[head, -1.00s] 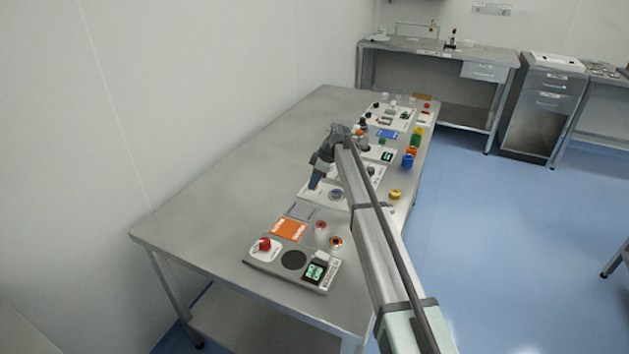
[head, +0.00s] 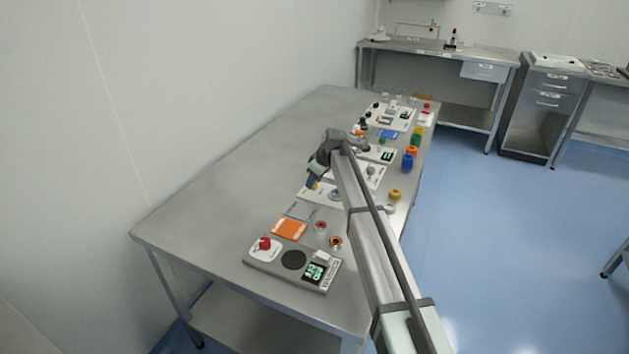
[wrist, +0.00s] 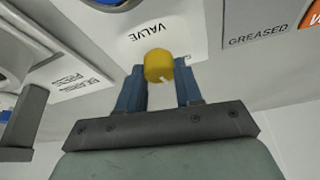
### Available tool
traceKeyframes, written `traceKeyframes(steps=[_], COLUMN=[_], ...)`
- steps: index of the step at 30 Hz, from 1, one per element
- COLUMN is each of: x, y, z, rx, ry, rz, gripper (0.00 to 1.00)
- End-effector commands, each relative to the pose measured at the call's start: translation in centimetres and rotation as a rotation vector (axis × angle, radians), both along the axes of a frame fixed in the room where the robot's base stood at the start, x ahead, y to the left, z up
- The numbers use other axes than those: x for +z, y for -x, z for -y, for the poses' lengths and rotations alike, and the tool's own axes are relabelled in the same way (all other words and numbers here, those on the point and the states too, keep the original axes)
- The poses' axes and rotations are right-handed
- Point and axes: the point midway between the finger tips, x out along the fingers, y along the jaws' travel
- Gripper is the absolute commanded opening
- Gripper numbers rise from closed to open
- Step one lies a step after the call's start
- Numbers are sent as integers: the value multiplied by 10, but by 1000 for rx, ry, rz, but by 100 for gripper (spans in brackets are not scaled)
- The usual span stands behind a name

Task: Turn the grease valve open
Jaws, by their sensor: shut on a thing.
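The valve is a yellow knob (wrist: 158,66) on a white panel, under a printed "VALVE" label (wrist: 148,33) in the wrist view. My gripper (wrist: 160,84) has its two blue fingers on either side of the knob and is shut on it. In the head view my gripper (head: 313,184) points down at the white panel (head: 322,195) in the middle of the bench. A trace of yellow shows at its tip, and the fingers hide most of the knob. Which way the knob is turned is hard to tell.
A "GREASED" label (wrist: 258,28) and an orange patch are at the wrist view's right. On the bench (head: 225,190), an orange card (head: 289,229) and a box with a red knob (head: 264,243) lie nearer. Coloured containers line the right edge. The bench's left side is clear.

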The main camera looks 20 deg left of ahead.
Motion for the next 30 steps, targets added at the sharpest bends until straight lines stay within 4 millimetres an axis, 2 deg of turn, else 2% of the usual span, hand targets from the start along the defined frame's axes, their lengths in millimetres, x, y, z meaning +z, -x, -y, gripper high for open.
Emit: traceKeyframes(steps=[18, 30], x=[0, 0], y=[4, 4], z=[-1, -2], rx=[-577, -854], ry=[2, 3], rz=[0, -1], gripper=[4, 4])
